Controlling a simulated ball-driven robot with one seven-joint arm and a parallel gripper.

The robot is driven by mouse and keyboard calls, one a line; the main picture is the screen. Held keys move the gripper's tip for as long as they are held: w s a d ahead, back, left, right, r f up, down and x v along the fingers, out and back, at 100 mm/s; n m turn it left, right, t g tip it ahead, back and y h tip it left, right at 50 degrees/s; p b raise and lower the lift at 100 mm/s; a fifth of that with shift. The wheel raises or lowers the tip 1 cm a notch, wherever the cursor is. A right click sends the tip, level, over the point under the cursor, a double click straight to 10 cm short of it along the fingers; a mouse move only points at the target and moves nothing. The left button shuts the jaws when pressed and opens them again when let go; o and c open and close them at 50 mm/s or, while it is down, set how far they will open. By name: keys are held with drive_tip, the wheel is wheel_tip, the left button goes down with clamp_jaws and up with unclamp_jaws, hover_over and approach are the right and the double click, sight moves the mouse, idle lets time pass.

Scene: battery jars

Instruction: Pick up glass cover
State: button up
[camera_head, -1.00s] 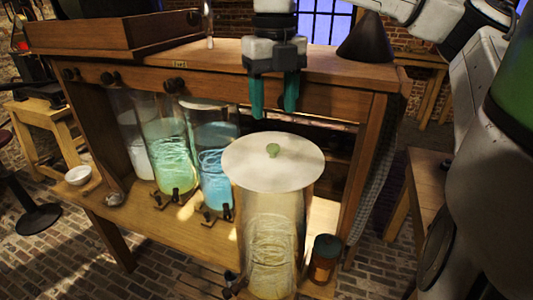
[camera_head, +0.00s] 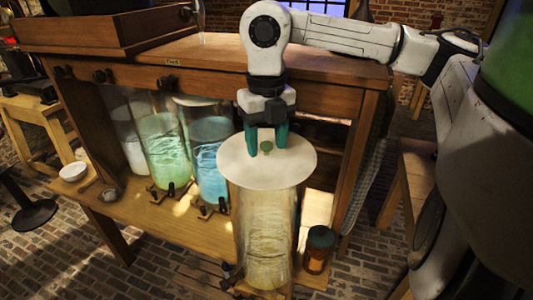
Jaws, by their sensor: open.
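The glass cover (camera_head: 240,170) is a pale round disc with a small green knob (camera_head: 267,147) at its middle. It lies on top of the tall glass jar (camera_head: 266,240), which holds a yellowish liquid. My gripper (camera_head: 267,148) points down just over the cover. Its two teal fingers are open, one on each side of the knob. The fingertips are close to the cover's surface; I cannot tell whether they touch it.
A jar with green liquid (camera_head: 165,150) and one with blue liquid (camera_head: 212,158) stand to the left on the wooden bench (camera_head: 160,222). A small brown jar (camera_head: 319,248) stands right of the tall jar. A white bowl (camera_head: 73,171) sits at the far left.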

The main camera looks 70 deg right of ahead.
clamp_jaws()
idle(0.3)
drive_tip(key=shift+r, duration=0.15)
